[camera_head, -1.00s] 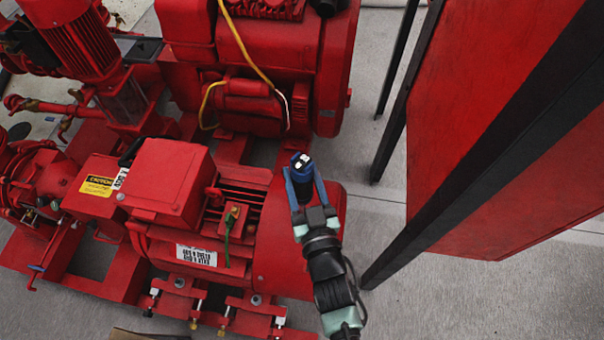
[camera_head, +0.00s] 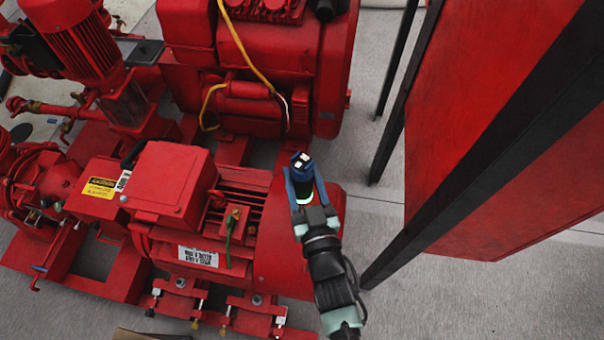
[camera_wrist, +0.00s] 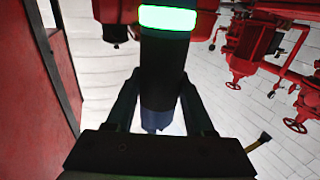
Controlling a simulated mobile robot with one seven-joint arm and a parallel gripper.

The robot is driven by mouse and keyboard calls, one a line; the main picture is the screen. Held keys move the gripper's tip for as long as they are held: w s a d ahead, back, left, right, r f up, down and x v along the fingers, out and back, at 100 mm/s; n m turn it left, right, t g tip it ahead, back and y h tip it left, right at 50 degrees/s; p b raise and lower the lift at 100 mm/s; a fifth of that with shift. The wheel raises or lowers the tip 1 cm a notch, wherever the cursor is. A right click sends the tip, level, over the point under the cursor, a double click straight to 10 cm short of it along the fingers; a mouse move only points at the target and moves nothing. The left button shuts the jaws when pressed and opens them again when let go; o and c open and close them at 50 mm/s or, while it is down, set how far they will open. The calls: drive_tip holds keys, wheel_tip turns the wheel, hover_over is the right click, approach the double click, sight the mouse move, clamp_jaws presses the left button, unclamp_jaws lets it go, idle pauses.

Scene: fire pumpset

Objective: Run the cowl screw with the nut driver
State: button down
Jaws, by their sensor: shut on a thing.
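The nut driver (camera_head: 301,166) is a dark cylinder with a blue end, held upright or nearly so between the fingers of my gripper (camera_head: 302,187). In the wrist view the nut driver (camera_wrist: 163,75) fills the middle, with a bright green lit band around it. My gripper (camera_wrist: 160,100) is shut on its body, one finger on each side. In the head view the tool is over the edge of the red motor's rounded end cowl (camera_head: 290,240). The cowl screw and the tool's working tip are hidden, so I cannot tell whether they touch.
The red motor (camera_head: 175,185) with its terminal box lies left of my arm. A large red engine block (camera_head: 270,60) with a yellow cable stands behind. A red panel with black frame posts (camera_head: 485,140) rises close on the right. Grey floor shows between.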

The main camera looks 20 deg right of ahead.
sight(304, 175)
drive_tip(key=shift+r+p, duration=1.65)
drive_tip(key=shift+r, duration=0.7)
